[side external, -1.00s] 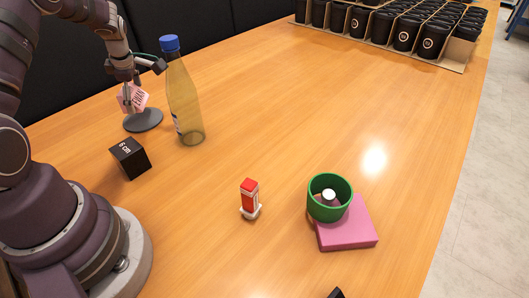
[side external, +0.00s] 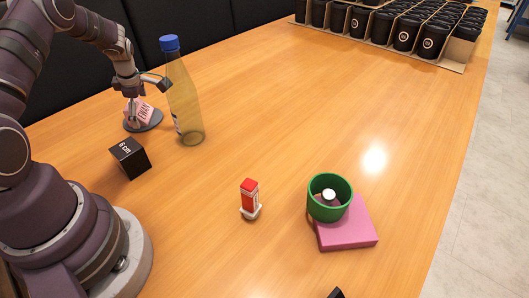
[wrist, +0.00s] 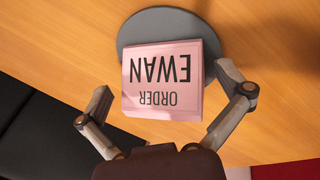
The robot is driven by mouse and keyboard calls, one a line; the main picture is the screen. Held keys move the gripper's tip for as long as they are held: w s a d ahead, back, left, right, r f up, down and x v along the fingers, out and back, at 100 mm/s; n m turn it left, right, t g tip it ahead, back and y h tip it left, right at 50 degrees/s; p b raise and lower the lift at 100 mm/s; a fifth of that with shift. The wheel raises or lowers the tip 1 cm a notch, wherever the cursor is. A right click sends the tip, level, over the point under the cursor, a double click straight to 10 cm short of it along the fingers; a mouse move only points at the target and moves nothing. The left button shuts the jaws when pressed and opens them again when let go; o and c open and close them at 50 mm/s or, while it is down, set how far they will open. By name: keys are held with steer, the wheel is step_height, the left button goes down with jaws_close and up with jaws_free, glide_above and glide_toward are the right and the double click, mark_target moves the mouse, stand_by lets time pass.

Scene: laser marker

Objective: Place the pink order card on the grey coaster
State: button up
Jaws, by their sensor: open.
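The pink order card (side external: 145,112) reads "EWAN" and sits on the grey coaster (side external: 157,124) at the left, behind the black cube. In the wrist view the card (wrist: 163,82) reads "ORDER EWAN" upside down. My gripper (side external: 131,110) is low at the card. In the wrist view its fingers (wrist: 166,95) are spread, one on each side of the card, with gaps showing, so it is open.
A tall yellowish bottle (side external: 184,100) with a blue cap stands close right of my gripper. A black cube (side external: 131,158) is nearer. A red-and-white item (side external: 250,198), a green cup (side external: 322,207) and a pink block (side external: 350,236) stand farther right. The table's middle is clear.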

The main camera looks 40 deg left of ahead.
steer(key=shift+v, duration=3.9)
steer(key=shift+s+r, duration=0.1)
steer(key=shift+r, duration=0.2)
step_height(320, 180, up, 6)
steer(key=s+m+y, duration=0.1)
steer(key=m+y, duration=0.1)
steer(key=m, duration=0.1)
step_height(320, 180, up, 4)
steer(key=m+t, duration=0.1)
steer(key=m, duration=0.2)
glide_above(144, 118)
steer(key=s+d, duration=0.1)
steer(key=d, duration=0.1)
steer(key=s+d+r+m+t+h, duration=0.1)
steer(key=s+d+m+t+h, duration=0.1)
steer(key=d+m, duration=0.8)
steer(key=s+d+m+t+h, duration=0.1)
steer(key=s+d+m+h, duration=0.2)
steer(key=d+m, duration=0.8)
steer(key=s+d, duration=0.2)
steer(key=d, duration=0.1)
steer(key=shift+r+t, duration=0.4)
